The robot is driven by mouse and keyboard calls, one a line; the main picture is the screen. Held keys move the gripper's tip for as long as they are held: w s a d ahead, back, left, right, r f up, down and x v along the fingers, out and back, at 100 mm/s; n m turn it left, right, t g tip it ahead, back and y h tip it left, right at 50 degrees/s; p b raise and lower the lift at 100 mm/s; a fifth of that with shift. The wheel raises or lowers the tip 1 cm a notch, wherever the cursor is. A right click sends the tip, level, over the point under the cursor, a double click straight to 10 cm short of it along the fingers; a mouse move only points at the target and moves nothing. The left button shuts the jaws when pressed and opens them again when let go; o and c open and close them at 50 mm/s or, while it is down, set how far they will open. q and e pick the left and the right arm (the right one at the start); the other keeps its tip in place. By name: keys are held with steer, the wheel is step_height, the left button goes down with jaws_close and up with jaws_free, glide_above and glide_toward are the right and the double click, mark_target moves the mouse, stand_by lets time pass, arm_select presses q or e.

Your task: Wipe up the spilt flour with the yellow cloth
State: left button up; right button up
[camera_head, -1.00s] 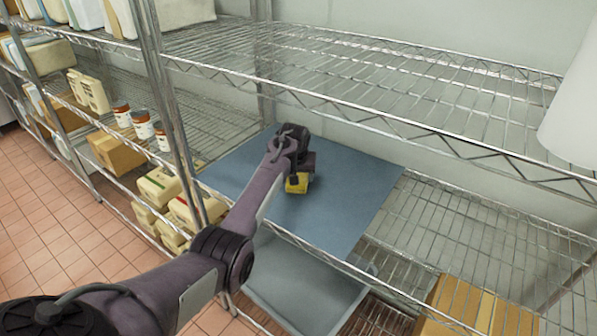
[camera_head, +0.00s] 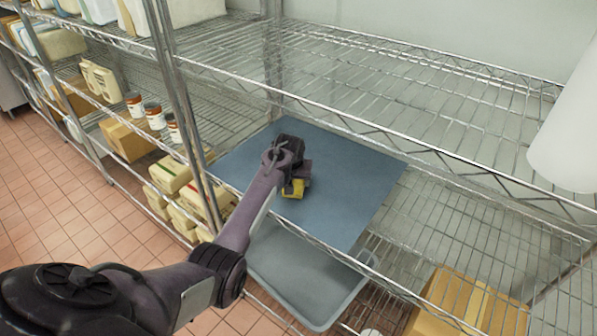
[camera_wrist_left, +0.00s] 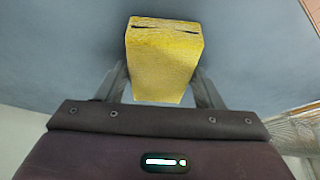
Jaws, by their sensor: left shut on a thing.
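The yellow cloth (camera_head: 293,188) is a folded, block-like pad over the blue-grey mat (camera_head: 345,205) on the wire shelf. My left gripper (camera_head: 292,180) is shut on it; in the head view the gripper hides part of the cloth. The left wrist view shows the cloth (camera_wrist_left: 165,60) between the two fingers (camera_wrist_left: 162,88), with the mat's plain surface (camera_wrist_left: 60,60) beyond. I cannot tell whether the cloth touches the mat. I see no clear flour on the visible part of the mat. My right gripper is not in view.
A grey plastic bin (camera_head: 310,275) is below the mat's front edge. A cardboard box (camera_head: 465,300) sits low at the right. The upper wire shelf (camera_head: 400,90) runs above the mat. A metal post (camera_head: 185,110) stands left of it, with packages and jars (camera_head: 155,115) beyond.

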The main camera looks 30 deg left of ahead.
arm_select(q)
steer(key=shift+s+a, duration=0.15)
steer(key=shift+s, duration=1.1)
steer(key=shift+s+a, duration=0.1)
steer(key=shift+s, duration=1.1)
steer(key=shift+w+r, duration=0.1)
steer(key=shift+r, duration=3)
steer(key=shift+r, duration=0.1)
steer(key=shift+r, duration=1.4)
